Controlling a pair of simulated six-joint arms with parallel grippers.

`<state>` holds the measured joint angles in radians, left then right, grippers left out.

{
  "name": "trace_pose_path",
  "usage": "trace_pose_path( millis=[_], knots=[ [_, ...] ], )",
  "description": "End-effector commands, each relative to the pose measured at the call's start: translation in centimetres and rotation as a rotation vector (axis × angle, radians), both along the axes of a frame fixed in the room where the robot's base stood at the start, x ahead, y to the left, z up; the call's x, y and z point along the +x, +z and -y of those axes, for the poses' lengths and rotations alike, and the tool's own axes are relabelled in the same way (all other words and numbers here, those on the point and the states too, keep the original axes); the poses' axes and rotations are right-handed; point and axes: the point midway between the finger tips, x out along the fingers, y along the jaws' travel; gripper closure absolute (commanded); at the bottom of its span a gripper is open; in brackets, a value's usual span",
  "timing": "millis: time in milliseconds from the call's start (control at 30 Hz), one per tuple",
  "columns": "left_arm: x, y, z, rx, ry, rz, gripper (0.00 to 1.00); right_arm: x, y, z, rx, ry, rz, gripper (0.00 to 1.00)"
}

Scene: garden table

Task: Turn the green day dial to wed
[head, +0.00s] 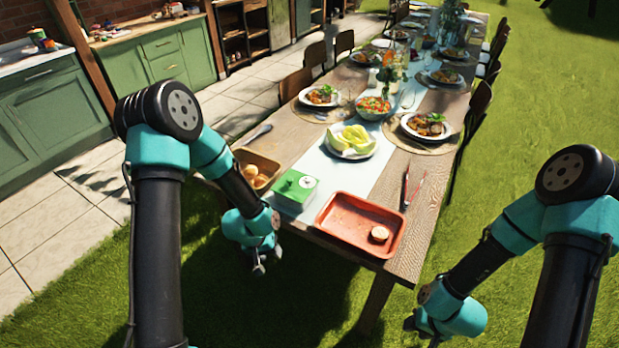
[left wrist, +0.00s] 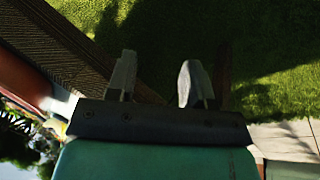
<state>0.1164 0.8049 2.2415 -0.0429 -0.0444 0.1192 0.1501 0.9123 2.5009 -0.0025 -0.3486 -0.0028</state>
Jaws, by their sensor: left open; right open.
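A green box (head: 290,192) stands near the table's front left corner in the head view. A small round pale dial (head: 306,182) shows on it; its lettering is too small to read. My left gripper (head: 266,266) hangs off the table's front edge, lower than the green box and apart from it. My right gripper (head: 428,335) is low over the grass to the right of the table, partly cut by the frame's lower edge, open and empty.
A red tray (head: 335,240) with a small round item (head: 379,234) lies right of the box. A basket with bread rolls (head: 262,165) is behind left. Tongs (head: 407,190), a lettuce plate (head: 350,154) and several set plates stand further back. The table edge (head: 340,256) is near my left gripper.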

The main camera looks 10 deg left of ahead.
Motion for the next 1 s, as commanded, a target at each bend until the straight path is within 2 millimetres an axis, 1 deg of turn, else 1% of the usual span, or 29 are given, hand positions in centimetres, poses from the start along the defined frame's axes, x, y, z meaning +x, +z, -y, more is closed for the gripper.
trace_pose_path(
  millis=[33, 67, 100, 167, 200, 267, 300, 367, 400, 467, 567, 700, 833, 900, 1000],
  knots=[
    [3.2, 2.0, -0.7, 0.003, 0.018, 0.024, 0.53, 0.0, 0.0, 0.0, 0.000, 0.000, 0.000, 0.57],
    [4.8, 3.1, -1.1, 0.005, 0.025, 0.031, 0.53, 0.0, 0.0, 0.0, 0.000, 0.000, 0.000, 0.57],
    [6.7, 4.6, -1.6, 0.008, 0.039, 0.037, 0.53, 0.0, 0.0, 0.0, 0.000, 0.000, 0.000, 0.57],
    [9.3, 7.1, -2.3, 0.012, 0.057, 0.045, 0.53, 0.0, 0.0, 0.0, 0.000, 0.000, 0.000, 0.57],
    [10.9, 8.7, -2.6, 0.015, 0.070, 0.048, 0.53, 0.0, 0.0, 0.0, 0.000, 0.000, 0.000, 0.57],
    [13.0, 10.8, -2.8, 0.019, 0.087, 0.040, 0.53, 0.0, 0.0, 0.0, 0.000, 0.000, 0.000, 0.57],
    [14.3, 12.1, -2.6, 0.022, 0.101, 0.028, 0.53, 0.0, 0.0, 0.0, 0.000, 0.000, 0.000, 0.57],
    [16.0, 13.8, -2.0, 0.031, 0.123, 0.000, 0.53, 0.0, 0.0, 0.0, 0.000, 0.000, 0.000, 0.57],
    [17.1, 14.7, -1.2, 0.040, 0.141, -0.024, 0.53, 0.0, 0.0, 0.0, 0.000, 0.000, 0.000, 0.57],
    [18.7, 16.2, 0.0, 0.058, 0.172, -0.061, 0.53, 0.0, 0.0, 0.0, 0.000, 0.000, 0.000, 0.57],
    [21.1, 19.0, 2.1, 0.103, 0.238, -0.124, 0.53, 0.0, 0.0, 0.0, 0.000, 0.000, 0.000, 0.57],
    [23.8, 23.4, 5.1, 0.190, 0.361, -0.193, 0.53, 0.0, 0.0, 0.0, 0.000, 0.000, 0.000, 0.57],
    [25.2, 27.0, 7.1, 0.264, 0.475, -0.226, 0.53, 0.0, 0.0, 0.0, 0.000, 0.000, 0.000, 0.57],
    [25.5, 28.3, 7.7, 0.289, 0.517, -0.235, 0.53, 0.0, 0.0, 0.0, 0.000, 0.000, 0.000, 0.57],
    [25.7, 29.1, 8.1, 0.308, 0.548, -0.242, 0.53, 0.0, 0.0, 0.0, 0.000, 0.000, 0.000, 0.57]
  ],
)
